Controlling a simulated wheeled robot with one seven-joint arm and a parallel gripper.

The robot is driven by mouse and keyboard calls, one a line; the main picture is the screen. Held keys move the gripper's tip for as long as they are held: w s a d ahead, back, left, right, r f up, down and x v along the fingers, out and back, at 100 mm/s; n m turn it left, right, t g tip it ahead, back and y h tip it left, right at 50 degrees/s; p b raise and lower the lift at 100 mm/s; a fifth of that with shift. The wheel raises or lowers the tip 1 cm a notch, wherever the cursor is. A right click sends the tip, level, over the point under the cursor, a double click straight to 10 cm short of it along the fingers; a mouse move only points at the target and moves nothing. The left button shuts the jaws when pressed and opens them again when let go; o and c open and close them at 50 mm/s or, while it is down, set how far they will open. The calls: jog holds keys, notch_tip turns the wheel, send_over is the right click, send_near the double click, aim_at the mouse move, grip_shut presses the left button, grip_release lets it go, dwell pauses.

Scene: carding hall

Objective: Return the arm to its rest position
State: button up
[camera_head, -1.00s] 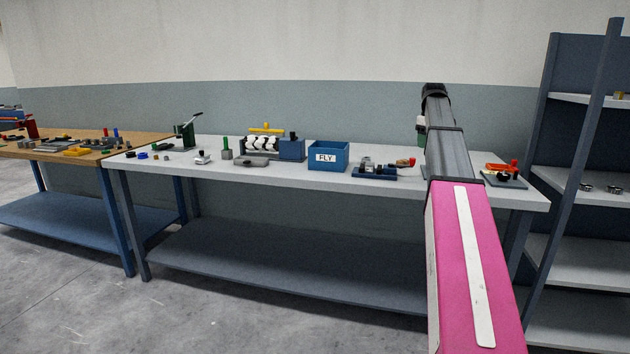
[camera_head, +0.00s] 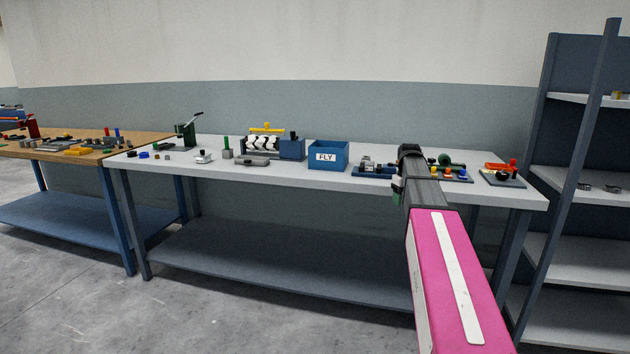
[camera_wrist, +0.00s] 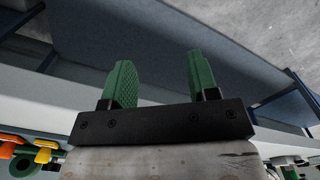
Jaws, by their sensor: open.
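My arm, with a pink and white link and a dark grey end, reaches forward over the right part of the white-topped bench (camera_head: 232,172) in the head view. In the wrist view, my gripper (camera_wrist: 160,82) shows two green fingers standing well apart. Nothing is between them. Behind the fingers are the bench's dark lower shelf and the grey floor (camera_wrist: 285,25). In the head view the fingers are mostly hidden by the arm; only a bit of green shows at the wrist's left side.
A blue bin marked FLY (camera_head: 328,155) stands on the bench left of my arm. Several small fixtures sit on both sides of the arm. A dark shelf rack (camera_head: 575,150) stands close on the right. A wooden-topped bench (camera_head: 90,153) is at the left.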

jog(key=s+a+f+m, duration=0.1)
jog(key=s+a+f, duration=0.3)
jog(key=s+f, duration=0.4)
jog(key=s+a+f+m, duration=0.1)
jog(key=s+a+f, duration=0.4)
jog(key=s+f, duration=0.4)
jog(key=s+a+f+m, duration=0.2)
jog(key=s+a+f, duration=0.3)
jog(key=s+f, duration=0.4)
jog(key=shift+f, duration=0.95)
